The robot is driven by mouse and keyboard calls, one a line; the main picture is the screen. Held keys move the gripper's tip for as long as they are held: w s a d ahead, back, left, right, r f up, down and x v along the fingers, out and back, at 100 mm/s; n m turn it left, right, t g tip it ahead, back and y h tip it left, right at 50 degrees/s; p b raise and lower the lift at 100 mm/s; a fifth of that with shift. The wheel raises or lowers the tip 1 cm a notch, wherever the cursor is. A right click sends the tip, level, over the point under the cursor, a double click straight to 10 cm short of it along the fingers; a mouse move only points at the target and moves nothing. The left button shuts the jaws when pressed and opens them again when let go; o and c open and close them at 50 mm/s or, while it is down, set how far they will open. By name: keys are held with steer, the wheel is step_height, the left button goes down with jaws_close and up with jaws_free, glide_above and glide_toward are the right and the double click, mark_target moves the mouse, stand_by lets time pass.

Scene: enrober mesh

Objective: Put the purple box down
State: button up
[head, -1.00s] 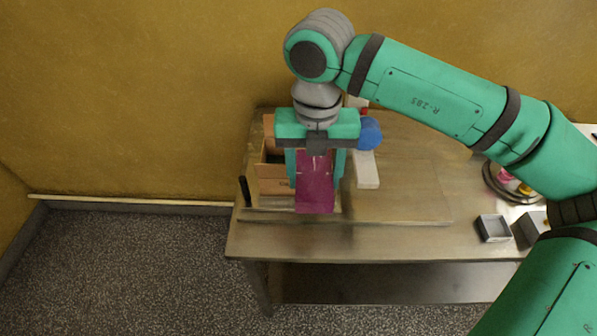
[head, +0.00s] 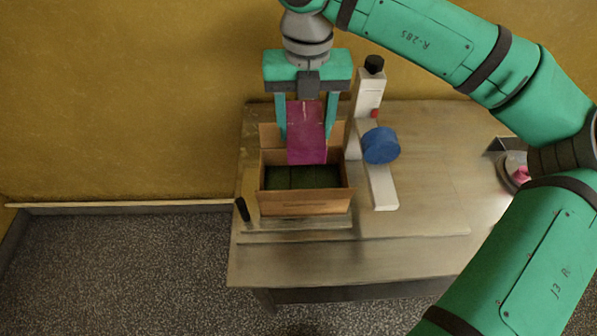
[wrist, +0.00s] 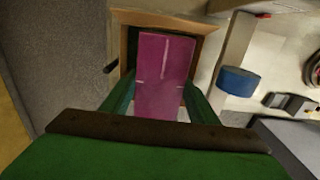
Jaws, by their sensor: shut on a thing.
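The purple box (head: 307,135) is held upright in my gripper (head: 306,125), with one finger on each side of it. It hangs above the back part of an open brown carton (head: 306,207) on the metal table. In the wrist view the purple box (wrist: 163,75) lies between the two green fingers (wrist: 155,97), with the carton's rim (wrist: 123,40) around its far end. The carton's inside looks dark green at the front. The purple box hides the carton's back part, and I cannot tell whether its lower end is below the rim.
A white stand (head: 368,100) with a black cap and a blue round part (head: 380,146) is close to the carton's right. A black handle (head: 242,209) is at its front left. The table's right part (head: 430,190) is mostly clear.

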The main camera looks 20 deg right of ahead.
mark_target(303, 187)
step_height(303, 187, down, 18)
steer(key=shift+w+r, duration=0.1)
stand_by(0.5)
steer(key=o, duration=1.2)
steer(key=shift+c, duration=0.2)
step_height(303, 187, up, 12)
steer(key=shift+a, duration=0.15)
